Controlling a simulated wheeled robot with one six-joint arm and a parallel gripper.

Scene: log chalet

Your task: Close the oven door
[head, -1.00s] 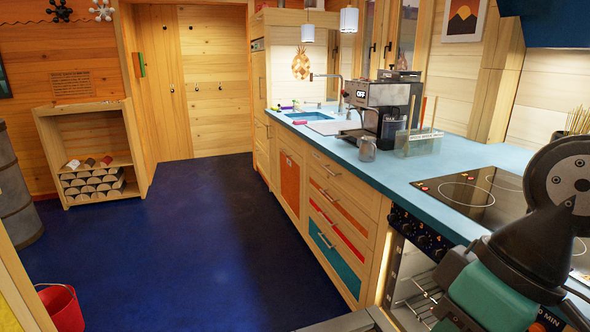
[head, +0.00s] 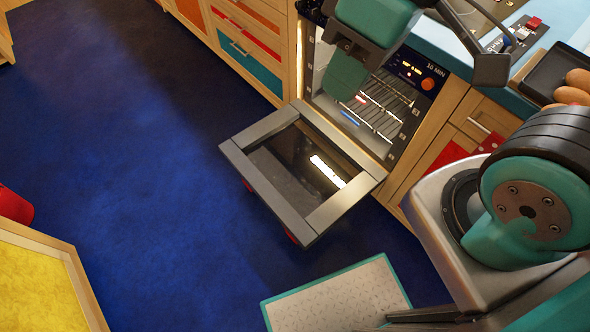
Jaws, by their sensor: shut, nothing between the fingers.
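The oven (head: 428,82) stands in the counter front at the upper middle, with its lit cavity and wire racks showing. Its door (head: 237,160) is folded down, open, lying out over the blue floor. It has a grey frame and a dark glass pane with a bright reflection. My gripper (head: 345,88) appears shut and empty, hanging in front of the upper part of the oven opening, above the door's hinge side. It looks apart from the door. My arm hides part of the cavity and the control panel.
Wooden drawers (head: 250,62) flank the oven on the left, and a cabinet with a red panel (head: 447,160) on the right. A pale mat with a teal edge (head: 340,300) lies below the door. A yellow-panelled wooden piece (head: 45,285) is at lower left.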

